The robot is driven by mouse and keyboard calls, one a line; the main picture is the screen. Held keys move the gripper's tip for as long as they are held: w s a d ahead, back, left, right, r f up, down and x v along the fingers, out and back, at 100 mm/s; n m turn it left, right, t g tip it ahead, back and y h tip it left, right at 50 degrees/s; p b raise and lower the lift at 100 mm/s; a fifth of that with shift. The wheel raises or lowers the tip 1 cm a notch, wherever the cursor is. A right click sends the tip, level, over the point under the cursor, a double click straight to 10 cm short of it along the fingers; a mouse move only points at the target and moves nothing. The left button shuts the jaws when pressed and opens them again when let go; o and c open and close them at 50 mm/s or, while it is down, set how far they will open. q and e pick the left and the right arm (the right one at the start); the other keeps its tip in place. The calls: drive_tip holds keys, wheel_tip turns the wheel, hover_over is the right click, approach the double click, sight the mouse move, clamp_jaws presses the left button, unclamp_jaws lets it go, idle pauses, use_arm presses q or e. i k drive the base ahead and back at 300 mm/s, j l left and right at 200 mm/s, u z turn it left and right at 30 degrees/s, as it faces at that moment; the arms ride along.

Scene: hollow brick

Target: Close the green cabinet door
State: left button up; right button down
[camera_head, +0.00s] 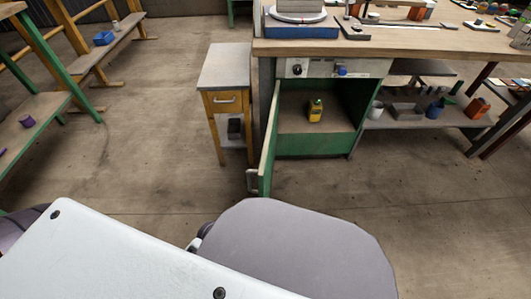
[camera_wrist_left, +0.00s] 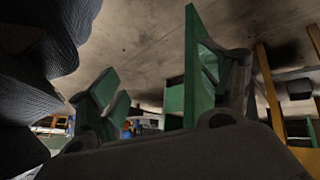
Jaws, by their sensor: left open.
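The green cabinet (camera_head: 320,143) stands under the workbench with its front open. Its green door (camera_head: 268,145) hinges at the left and stands swung out towards me, seen nearly edge-on. A pale handle (camera_head: 252,180) is on the door's outer left face, near its free end. A yellow device (camera_head: 315,110) stands inside. My left gripper (camera_wrist_left: 160,85) shows in the left wrist view with its two fingers apart. Green surfaces show beside the fingers; I cannot tell whether either finger touches the door. The head view hides this gripper behind my arm. My right gripper is not in view.
A small side table (camera_head: 225,68) with a yellow drawer stands just left of the cabinet. The workbench top (camera_head: 390,46) overhangs the cabinet. A lower shelf (camera_head: 425,118) with several items is at the right. The floor (camera_head: 140,140) left of the door is clear.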

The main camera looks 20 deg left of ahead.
sight(265, 156)
drive_tip(key=k+j+z, duration=0.1)
drive_tip(key=j, duration=0.3)
drive_tip(key=k+j, duration=0.15)
drive_tip(key=j, duration=0.25)
drive_tip(key=k+j+z, duration=0.15)
drive_tip(key=j, duration=0.25)
drive_tip(key=k+j, duration=0.1)
drive_tip(key=j, duration=0.3)
drive_tip(key=z, duration=0.05)
